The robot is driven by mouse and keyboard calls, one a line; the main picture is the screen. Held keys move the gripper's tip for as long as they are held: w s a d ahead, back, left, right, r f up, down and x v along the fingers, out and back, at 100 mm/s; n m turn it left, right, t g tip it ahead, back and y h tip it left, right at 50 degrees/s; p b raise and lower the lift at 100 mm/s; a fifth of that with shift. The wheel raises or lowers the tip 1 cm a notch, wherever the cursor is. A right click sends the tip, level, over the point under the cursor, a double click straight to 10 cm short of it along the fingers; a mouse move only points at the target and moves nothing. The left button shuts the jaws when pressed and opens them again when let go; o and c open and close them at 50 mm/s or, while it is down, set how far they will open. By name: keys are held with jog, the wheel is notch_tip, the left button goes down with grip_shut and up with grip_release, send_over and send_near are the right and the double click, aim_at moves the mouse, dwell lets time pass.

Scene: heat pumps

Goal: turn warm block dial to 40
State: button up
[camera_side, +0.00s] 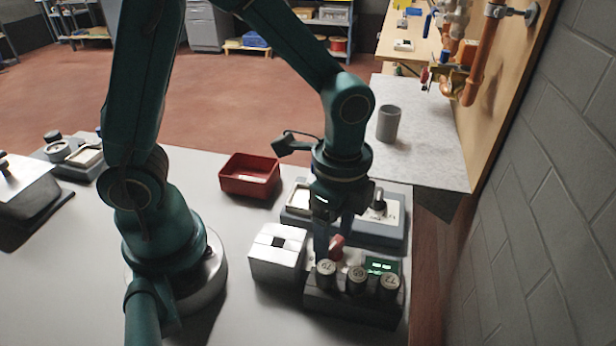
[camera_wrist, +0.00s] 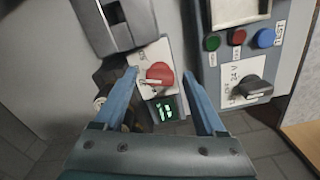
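The warm block (camera_side: 350,302) is a dark block with several numbered metal cylinders on top, a lit green display (camera_side: 381,266) and a red dial (camera_side: 336,246). In the wrist view the red dial (camera_wrist: 160,75) sits on a white plate, its pale pointer mark towards the left. The green display (camera_wrist: 166,109) is below it; its digits are too blurred to read. My gripper (camera_wrist: 160,78) is open, with one blue finger on each side of the dial and gaps between. In the side view my gripper (camera_side: 333,232) points down over the block, partly hiding the dial.
A silver block (camera_side: 277,250) stands left of the warm block. Behind is a grey-blue control box (camera_side: 375,232) with a black knob; its coloured buttons show in the wrist view. A red tray (camera_side: 249,176) and a grey cup (camera_side: 388,123) stand farther back.

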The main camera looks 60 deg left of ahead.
aim_at(336, 241)
jog(key=shift+d, duration=0.1)
jog(key=n, duration=1.5)
jog(key=shift+n, duration=0.6)
notch_tip(336, 241, up, 6)
jog(key=shift+w+f, duration=0.15)
jog(key=s+a+r+m+t, duration=0.1)
jog(key=s+a+r+t, duration=0.4)
jog(key=r, duration=0.2)
jog(key=shift+a, duration=0.4)
